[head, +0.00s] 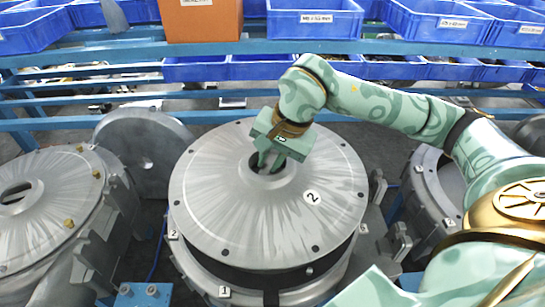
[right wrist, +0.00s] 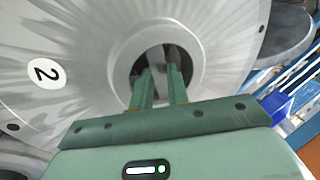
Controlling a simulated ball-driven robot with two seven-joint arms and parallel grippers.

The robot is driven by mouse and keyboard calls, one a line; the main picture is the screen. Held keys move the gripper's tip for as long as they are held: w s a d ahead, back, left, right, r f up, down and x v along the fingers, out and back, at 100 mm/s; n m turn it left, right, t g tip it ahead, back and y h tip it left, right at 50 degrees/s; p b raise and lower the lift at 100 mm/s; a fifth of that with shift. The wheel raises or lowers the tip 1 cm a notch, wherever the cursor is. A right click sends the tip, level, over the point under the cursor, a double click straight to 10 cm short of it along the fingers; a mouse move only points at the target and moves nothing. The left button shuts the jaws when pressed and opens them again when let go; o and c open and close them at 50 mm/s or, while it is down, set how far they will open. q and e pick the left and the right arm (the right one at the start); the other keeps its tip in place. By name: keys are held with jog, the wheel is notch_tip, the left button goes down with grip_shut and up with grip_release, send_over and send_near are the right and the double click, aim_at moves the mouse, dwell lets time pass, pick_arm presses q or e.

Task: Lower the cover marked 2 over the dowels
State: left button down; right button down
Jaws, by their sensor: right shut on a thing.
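The round grey cover marked 2 (head: 215,200) is in the middle of the head view, over a round housing (head: 255,285) with small number tags on its rim. A dark gap shows between the cover's near edge and the housing, so the cover is above it and apart there. My right gripper (head: 271,160) has its fingers at the cover's central hole and is shut on the cover. In the right wrist view the fingers (right wrist: 160,82) reach into the hole of the cover (right wrist: 85,50). I cannot make out the dowels; the cover hides most of the housing. My left gripper is not in view.
Another covered housing (head: 50,200) stands at the left and an open one (head: 432,185) at the right. A loose grey disc (head: 145,150) leans behind. Blue bins (head: 315,18) and an orange box (head: 200,20) sit on the rack at the back.

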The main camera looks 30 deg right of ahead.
jog(key=shift+w+d+f+b, duration=0.2)
jog(key=shift+f+b, duration=0.15)
jog(key=shift+f, duration=0.4)
jog(key=shift+s+a+f+b, duration=0.15)
jog(key=shift+f+b, duration=0.2)
jog(key=shift+b, duration=0.1)
jog(key=shift+s+a+f+b, duration=0.15)
jog(key=shift+f+b, duration=0.2)
jog(key=shift+b, duration=0.1)
notch_tip(320, 180, down, 2)
jog(key=shift+w+f+b, duration=0.1)
jog(key=shift+f+b, duration=0.15)
jog(key=shift+b, duration=0.75)
jog(key=shift+d+f, duration=0.1)
jog(key=shift+b, duration=0.45)
jog(key=shift+f+b, duration=1)
jog(key=shift+f, duration=0.25)
dwell(2.3)
